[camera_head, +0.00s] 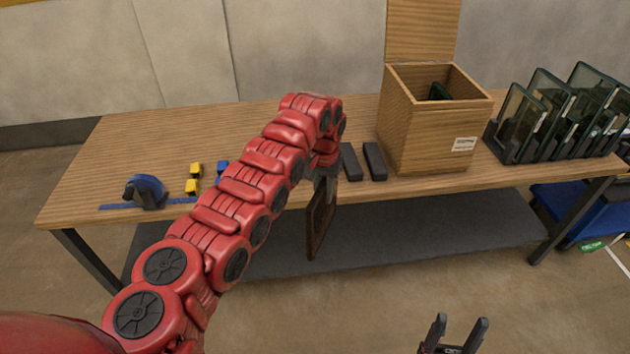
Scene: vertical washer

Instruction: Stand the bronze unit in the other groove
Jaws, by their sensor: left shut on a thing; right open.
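The bronze unit (321,225) is a thin dark-framed brownish panel. It hangs roughly upright, slightly tilted, in front of the table's front edge. My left gripper (325,182) is shut on its upper end; the fingertips are partly hidden by my arm. My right gripper (459,334) is open and empty, low in front of the table. Two dark bars (375,161) lie side by side on the table, just behind and right of the held unit. A black rack (512,152) with several upright glass panes stands at the right; I cannot tell which groove is free.
An open wooden box (425,130) with a dark item inside stands between the bars and the rack.

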